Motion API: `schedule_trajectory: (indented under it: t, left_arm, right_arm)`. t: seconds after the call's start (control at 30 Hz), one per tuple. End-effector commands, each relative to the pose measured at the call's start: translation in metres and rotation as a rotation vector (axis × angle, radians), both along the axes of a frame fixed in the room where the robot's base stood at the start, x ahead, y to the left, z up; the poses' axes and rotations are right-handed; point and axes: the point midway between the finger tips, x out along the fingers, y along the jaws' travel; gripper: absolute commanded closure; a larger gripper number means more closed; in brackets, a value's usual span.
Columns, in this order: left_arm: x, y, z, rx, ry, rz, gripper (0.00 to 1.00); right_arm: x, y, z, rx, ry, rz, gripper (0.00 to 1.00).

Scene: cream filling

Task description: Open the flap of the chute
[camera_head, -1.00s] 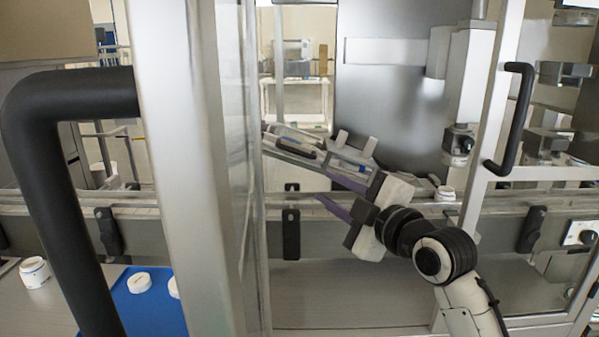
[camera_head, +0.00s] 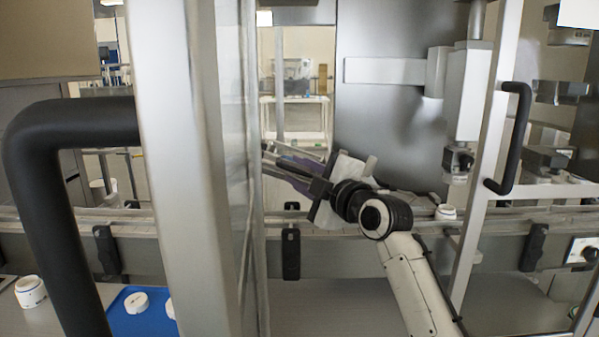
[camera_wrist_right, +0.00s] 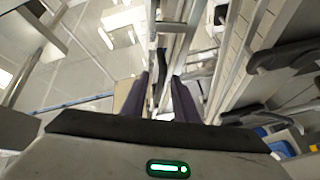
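The chute (camera_head: 305,149) stands behind the glass door in the head view, its grey rails sloping down to the right. My right gripper (camera_head: 283,172) reaches over it from the lower right and hides much of it, including most of the flap. In the right wrist view the two purple fingers of this gripper (camera_wrist_right: 158,85) stand apart. A dark narrow part, seemingly the flap's handle (camera_wrist_right: 160,62), shows in the gap between them. I cannot tell whether the fingers touch it. My left gripper is not in view.
A metal door post (camera_head: 180,150) and a thick black handle (camera_head: 35,180) fill the left. A white-framed door with a black handle (camera_head: 517,135) stands at right. A conveyor (camera_head: 350,250) runs across behind, with a white jar (camera_head: 446,212) on it. A blue mat (camera_head: 130,322) lies lower left.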

Motion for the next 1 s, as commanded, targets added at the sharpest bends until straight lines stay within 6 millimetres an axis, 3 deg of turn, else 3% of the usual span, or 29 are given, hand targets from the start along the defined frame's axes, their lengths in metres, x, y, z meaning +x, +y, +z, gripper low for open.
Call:
schedule_trajectory:
  t: [0.33, 0.5, 1.0]
  left_arm:
    - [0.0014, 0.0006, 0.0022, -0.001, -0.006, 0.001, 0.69]
    - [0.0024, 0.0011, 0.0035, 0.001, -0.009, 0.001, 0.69]
    - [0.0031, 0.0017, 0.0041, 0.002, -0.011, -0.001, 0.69]
  right_arm:
    - [0.0021, 0.0013, -0.0002, 0.001, 0.001, 0.000, 0.74]
    - [0.0020, 0.0015, -0.0011, 0.000, 0.002, 0.001, 1.00]
    - [0.0021, 0.0015, -0.0027, -0.001, 0.006, 0.000, 1.00]
